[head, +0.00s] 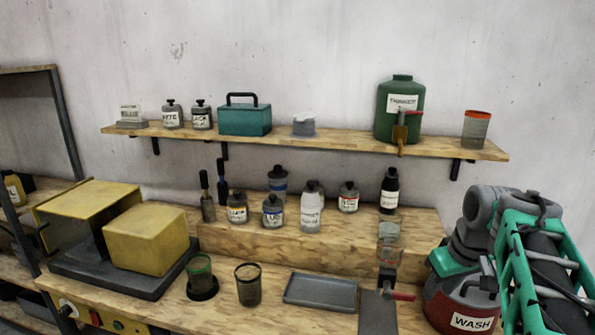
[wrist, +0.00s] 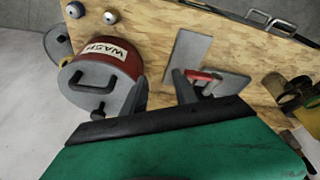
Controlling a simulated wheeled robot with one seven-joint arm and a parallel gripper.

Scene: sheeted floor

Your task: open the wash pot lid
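The red wash pot (head: 474,321), with a white "WASH" label, stands at the bench's right end, partly hidden by my arm. In the wrist view the wash pot (wrist: 122,58) is at the upper left. Its grey lid (wrist: 78,92) appears closed and carries a black bar handle (wrist: 97,72) and a dark knob (wrist: 98,115). My gripper (wrist: 162,90) is open, with nothing between its two fingers. Its left finger overlaps the lid's edge in the wrist view; I cannot tell whether they touch. The fingers are not clear in the head view.
A red-handled tool (head: 399,295) and a dark plate (head: 378,312) lie left of the pot. A grey tray (head: 320,293) and two cups (head: 248,286) are farther left. Several bottles stand on the raised step, and a shelf (head: 300,139) runs above.

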